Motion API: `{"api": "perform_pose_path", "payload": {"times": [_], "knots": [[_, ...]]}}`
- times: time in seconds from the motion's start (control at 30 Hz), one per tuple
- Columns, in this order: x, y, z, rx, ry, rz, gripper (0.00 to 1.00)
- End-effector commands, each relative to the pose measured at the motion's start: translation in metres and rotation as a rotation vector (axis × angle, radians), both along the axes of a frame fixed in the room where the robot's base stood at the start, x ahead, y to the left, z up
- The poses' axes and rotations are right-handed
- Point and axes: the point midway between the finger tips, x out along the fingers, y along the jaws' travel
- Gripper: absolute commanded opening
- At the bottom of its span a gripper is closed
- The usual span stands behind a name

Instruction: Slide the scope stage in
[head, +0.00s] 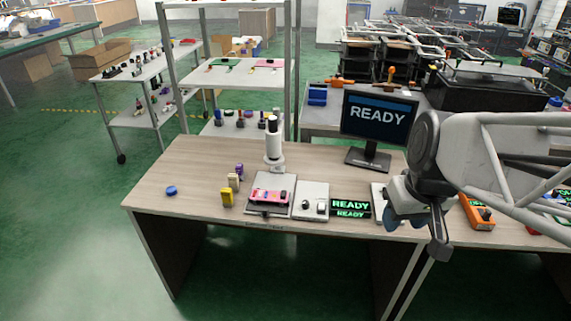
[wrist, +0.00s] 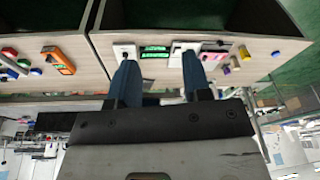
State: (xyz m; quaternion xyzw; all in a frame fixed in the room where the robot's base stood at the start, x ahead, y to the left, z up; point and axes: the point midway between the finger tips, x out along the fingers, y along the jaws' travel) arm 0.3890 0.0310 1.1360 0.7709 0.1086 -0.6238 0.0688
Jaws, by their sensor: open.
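The scope (head: 273,145) is a white upright column with a dark top, standing at the back of a grey base plate on the wooden desk. The scope stage (head: 270,196), a low dark piece with a pink slab on it, sits at the front of that plate. The pink part also shows small in the wrist view (wrist: 225,69). My gripper (head: 406,221) is to the right of the stage, well apart from it, over the right part of the desk. Its blue fingers are spread and empty in the wrist view (wrist: 159,62).
Small bottles (head: 230,188) and a blue disc (head: 171,190) lie left. A monitor (head: 379,127) stands behind. An orange device (head: 477,212) is at right.

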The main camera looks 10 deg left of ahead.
Motion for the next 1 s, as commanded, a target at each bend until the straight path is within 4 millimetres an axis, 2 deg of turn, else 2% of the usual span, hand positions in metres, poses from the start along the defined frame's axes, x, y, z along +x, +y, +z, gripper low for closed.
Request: {"api": "perform_pose_path", "payload": {"times": [0.1,0.53,0.77,1.0], "knots": [[0.029,0.016,-0.006,0.013,0.007,0.100,0.45],[0.125,0.078,-0.038,0.058,-0.003,0.450,0.45],[0.172,0.116,-0.067,0.080,-0.017,0.627,0.45],[0.217,0.159,-0.104,0.100,-0.040,0.807,0.45]]}}
